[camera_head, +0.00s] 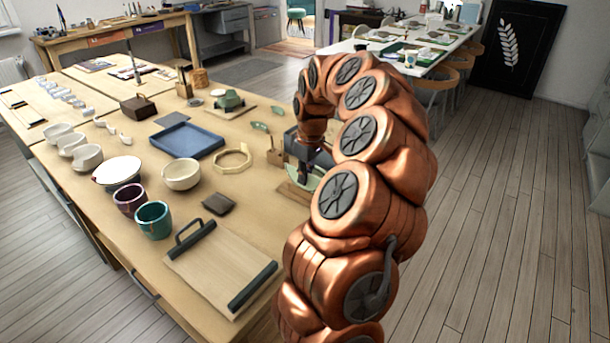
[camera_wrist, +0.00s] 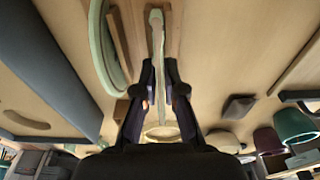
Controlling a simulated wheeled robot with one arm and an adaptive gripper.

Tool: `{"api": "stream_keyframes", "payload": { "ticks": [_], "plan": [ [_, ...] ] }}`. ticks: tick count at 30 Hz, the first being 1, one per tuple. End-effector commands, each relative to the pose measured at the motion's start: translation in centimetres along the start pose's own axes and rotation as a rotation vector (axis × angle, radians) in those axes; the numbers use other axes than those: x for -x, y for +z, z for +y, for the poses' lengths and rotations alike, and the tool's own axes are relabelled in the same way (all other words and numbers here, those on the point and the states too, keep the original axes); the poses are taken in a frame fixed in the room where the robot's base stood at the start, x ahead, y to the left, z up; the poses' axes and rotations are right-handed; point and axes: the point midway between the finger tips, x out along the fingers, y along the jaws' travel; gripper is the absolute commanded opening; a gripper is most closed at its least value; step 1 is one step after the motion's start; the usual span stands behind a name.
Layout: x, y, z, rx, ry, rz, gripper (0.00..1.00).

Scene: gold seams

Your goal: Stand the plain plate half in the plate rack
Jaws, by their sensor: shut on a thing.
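My gripper (camera_wrist: 160,68) is shut on a thin pale green piece, the plate half (camera_wrist: 157,35), which shows edge-on between the fingers in the wrist view. In the head view my gripper (camera_head: 309,158) points down at the table's right side, and the green plate half (camera_head: 316,180) shows just below it, partly hidden by my arm. A wooden piece, seemingly the plate rack (camera_head: 295,193), lies under it. In the wrist view a wooden strip (camera_wrist: 119,45) and a second pale green curved piece (camera_wrist: 102,45) are beside the held half. Whether the held half touches the rack is unclear.
A wooden octagonal ring (camera_head: 233,160), a blue tray (camera_head: 187,140) and a cream bowl (camera_head: 182,174) stand left of the gripper. A wooden board with dark handles (camera_head: 215,255) lies at the front. Table between the ring and board is mostly clear, except a small dark block (camera_head: 218,203).

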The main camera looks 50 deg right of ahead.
Motion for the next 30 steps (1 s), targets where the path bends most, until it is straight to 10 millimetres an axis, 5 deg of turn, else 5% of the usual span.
{"api": "stream_keyframes", "payload": {
  "ticks": [30],
  "plan": [
    [-0.82,0.10,-0.01,0.000,0.000,0.000,0.00]
  ]
}}
